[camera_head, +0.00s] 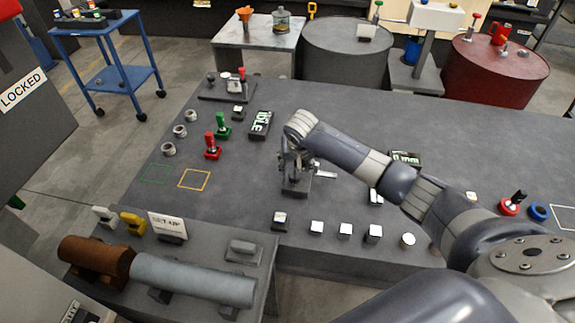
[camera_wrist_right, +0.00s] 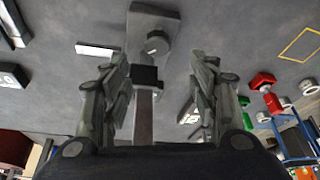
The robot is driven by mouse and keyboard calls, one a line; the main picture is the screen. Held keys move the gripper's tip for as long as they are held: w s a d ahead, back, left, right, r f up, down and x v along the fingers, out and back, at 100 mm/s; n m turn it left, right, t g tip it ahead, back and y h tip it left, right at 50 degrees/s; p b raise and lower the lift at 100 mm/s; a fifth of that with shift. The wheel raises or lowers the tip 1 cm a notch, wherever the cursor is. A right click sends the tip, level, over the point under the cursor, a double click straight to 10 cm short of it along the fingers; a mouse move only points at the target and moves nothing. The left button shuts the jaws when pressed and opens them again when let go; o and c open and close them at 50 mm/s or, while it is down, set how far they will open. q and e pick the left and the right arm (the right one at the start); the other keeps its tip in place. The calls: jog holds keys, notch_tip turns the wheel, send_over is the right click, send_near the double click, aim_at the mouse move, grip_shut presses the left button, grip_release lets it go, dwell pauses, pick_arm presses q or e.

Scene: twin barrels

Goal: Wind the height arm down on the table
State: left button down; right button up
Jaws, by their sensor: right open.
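The height arm (camera_wrist_right: 143,112) shows in the right wrist view as a narrow brownish-grey bar with a dark block, in line with a grey base plate (camera_wrist_right: 153,20) and a round knob. In the head view its dark base (camera_head: 297,187) stands on the grey table (camera_head: 240,205), and my gripper hides most of its upper part. My right gripper (camera_head: 292,160) points down over it. In the right wrist view its fingers (camera_wrist_right: 160,95) are open, one on each side of the bar, with visible gaps. I cannot tell how high the arm stands. My left gripper is not in view.
Red (camera_head: 212,148) and green (camera_head: 222,128) handled pieces and a black display (camera_head: 261,124) stand left of the gripper. Several white-topped blocks line the front edge, including one block (camera_head: 317,228). A lower bench with a brown-and-grey cylinder (camera_head: 190,280) is at front left.

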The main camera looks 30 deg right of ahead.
aim_at(294, 180)
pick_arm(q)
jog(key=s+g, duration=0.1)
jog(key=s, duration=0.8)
pick_arm(e)
jog(key=x, duration=0.5)
jog(key=s+x, duration=0.1)
jog(key=x, duration=0.2)
jog(key=shift+w+d+f, duration=0.1)
jog(key=shift+w+f, duration=0.05)
jog(key=shift+f, duration=0.3)
jog(key=shift+w+f, duration=0.1)
jog(key=shift+f, duration=0.1)
jog(key=shift+w+d+f, duration=0.1)
jog(key=shift+f, duration=0.15)
jog(key=c, duration=0.9)
jog(key=shift+c, duration=0.8)
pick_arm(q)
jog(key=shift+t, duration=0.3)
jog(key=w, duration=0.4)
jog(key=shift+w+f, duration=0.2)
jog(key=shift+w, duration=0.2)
